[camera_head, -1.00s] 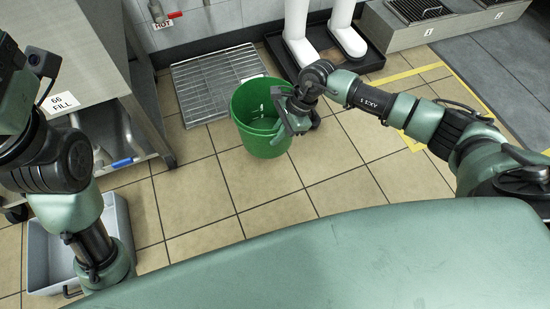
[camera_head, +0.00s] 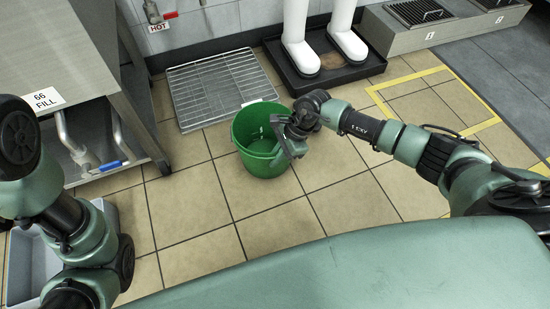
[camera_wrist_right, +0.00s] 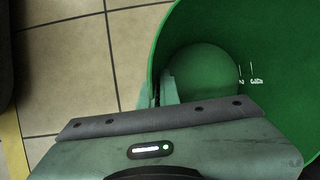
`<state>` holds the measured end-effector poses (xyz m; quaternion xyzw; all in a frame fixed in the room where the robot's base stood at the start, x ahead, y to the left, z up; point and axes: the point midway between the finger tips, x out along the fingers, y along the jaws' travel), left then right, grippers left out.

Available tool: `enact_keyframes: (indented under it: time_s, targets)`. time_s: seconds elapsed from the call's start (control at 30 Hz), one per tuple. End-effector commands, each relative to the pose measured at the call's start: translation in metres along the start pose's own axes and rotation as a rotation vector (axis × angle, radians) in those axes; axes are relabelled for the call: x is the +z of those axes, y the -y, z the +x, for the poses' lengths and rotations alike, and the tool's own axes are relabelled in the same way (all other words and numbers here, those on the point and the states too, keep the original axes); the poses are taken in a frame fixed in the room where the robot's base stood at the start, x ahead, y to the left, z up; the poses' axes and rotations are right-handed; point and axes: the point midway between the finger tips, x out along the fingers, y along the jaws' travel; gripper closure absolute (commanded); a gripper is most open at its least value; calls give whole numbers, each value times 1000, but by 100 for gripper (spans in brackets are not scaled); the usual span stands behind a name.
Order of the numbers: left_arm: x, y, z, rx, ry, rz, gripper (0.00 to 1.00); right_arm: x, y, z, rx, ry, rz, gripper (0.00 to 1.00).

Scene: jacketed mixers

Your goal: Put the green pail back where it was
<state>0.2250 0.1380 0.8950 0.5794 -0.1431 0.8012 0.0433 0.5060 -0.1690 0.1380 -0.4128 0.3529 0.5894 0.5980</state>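The green pail (camera_head: 262,160) is upright in the head view, in front of the wire grate. It also fills the right of the right wrist view (camera_wrist_right: 285,50), where I look into it and see white marks on its inner wall. My right gripper (camera_head: 279,131) is at the pail's right rim. In the wrist view its fingers (camera_wrist_right: 159,92) are close together with the pail's wall between them. Whether the pail touches the floor or hangs just above it, I cannot tell. My left arm is at the left edge; its gripper is out of view.
A wire grate (camera_head: 220,88) lies on the floor behind the pail. A black tray (camera_head: 350,72) with white legs stands behind right. A steel bench (camera_head: 60,60) labelled "66 FILL" and a grey bin (camera_head: 18,275) are at left. Tiles (camera_head: 345,205) right of the pail are clear.

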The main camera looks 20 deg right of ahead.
Motion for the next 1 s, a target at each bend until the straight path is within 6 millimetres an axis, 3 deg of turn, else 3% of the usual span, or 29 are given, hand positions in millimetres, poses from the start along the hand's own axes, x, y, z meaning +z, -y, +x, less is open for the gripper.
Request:
enact_keyframes:
  time_s: [0.07,0.17,0.2,0.57,0.67,1.0]
  targets:
    - [-2,-1,0,2,-5,1,0,-1,1,2,-2,1,-1,100]
    - [-3,-1,2,3,-9,1,0,-1,0,2,0,0,0,78]
    - [-2,-1,1,3,-8,1,0,-1,0,2,0,0,0,76]
    - [-2,0,5,3,-11,1,0,1,0,-2,0,0,0,76]
    - [7,3,1,-9,18,-3,0,1,1,-15,0,-2,0,76]
    - [40,13,-23,-55,148,-20,0,2,1,-86,-1,-3,0,76]
